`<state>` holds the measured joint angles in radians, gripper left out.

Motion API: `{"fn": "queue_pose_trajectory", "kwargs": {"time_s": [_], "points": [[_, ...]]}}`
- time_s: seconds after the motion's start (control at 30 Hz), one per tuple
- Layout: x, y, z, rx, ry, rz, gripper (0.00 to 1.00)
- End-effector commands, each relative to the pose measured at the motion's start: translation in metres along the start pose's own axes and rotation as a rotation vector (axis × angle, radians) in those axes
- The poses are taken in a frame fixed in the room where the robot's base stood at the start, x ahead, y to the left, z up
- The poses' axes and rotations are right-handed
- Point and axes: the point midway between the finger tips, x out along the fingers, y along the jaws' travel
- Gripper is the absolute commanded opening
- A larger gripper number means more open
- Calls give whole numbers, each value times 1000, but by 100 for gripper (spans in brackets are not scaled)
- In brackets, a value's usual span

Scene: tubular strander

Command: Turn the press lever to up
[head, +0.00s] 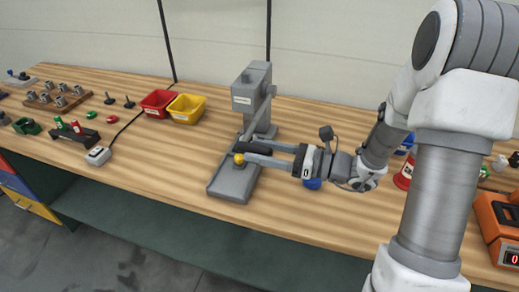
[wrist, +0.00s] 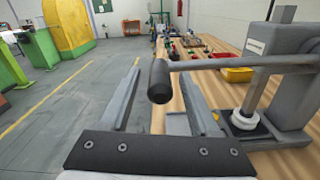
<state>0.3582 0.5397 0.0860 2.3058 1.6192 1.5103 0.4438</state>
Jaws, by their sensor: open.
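The grey press (head: 251,98) stands on the bench near the middle of the head view; in the wrist view its column (wrist: 288,70) is at the right. Its lever (wrist: 215,63) is a thin grey rod reaching out from the column, about level in the wrist view, with a black grip (wrist: 159,82) at its end. My gripper (head: 242,153) is open over the press's base plate. In the wrist view, the black grip shows between my two fingers (wrist: 158,95), with gaps on both sides. I cannot tell whether a finger touches it.
Red (head: 157,103) and yellow (head: 187,108) bins stand left of the press. An orange device (head: 497,225) is at the far right. The bench between bins and base plate is clear.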

Motion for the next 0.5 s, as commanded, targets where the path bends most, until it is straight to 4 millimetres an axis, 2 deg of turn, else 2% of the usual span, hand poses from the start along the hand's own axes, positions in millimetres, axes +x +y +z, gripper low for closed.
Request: {"fn": "queue_pose_trajectory", "kwargs": {"time_s": [0.33, 0.5], "points": [[4, 0, 0, 0, 1, 0, 61], [4, 0, 0, 0, 0, 0, 30]]}}
